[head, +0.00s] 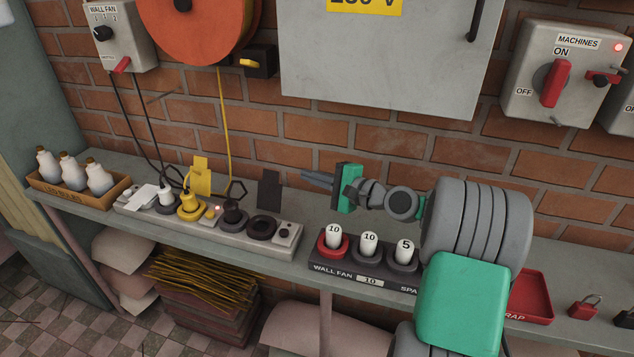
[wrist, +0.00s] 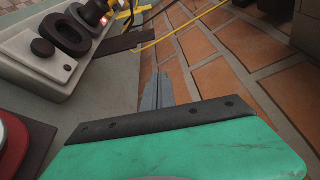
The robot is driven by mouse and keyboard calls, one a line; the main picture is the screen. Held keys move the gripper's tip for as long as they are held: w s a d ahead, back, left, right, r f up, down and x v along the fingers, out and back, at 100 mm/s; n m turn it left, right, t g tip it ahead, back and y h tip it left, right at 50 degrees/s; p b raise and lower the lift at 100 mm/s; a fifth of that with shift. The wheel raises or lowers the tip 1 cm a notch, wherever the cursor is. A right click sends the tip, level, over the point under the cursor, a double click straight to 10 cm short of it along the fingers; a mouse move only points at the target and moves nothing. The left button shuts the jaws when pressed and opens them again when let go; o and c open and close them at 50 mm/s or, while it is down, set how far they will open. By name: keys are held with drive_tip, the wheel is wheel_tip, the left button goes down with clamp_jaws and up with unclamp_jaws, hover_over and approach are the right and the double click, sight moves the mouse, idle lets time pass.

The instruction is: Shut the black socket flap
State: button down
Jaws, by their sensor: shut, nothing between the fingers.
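The black socket flap (head: 269,190) stands upright, open, behind the empty black round socket (head: 263,228) at the right end of the grey socket strip (head: 287,240). In the wrist view the flap (wrist: 124,42) shows as a thin dark plate beside the socket ring (wrist: 66,34). My gripper (head: 306,178) is shut and empty. Its fingers point left, towards the flap, a short way to its right and apart from it. The closed fingertips show in the middle of the wrist view (wrist: 158,88).
A yellow plug (head: 190,205) and other plugs sit in the strip, with a raised yellow flap (head: 201,176) behind. A fuse holder (head: 330,270) with white fuses stands below my gripper. The brick wall and grey cabinet (head: 390,60) are behind. A yellow cord (head: 225,130) hangs left of the flap.

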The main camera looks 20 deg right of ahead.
sight(270, 191)
drive_tip(key=a, duration=0.3)
drive_tip(key=w+a+r, duration=0.1)
drive_tip(key=a, duration=0.1)
drive_tip(key=shift+a, duration=0.15)
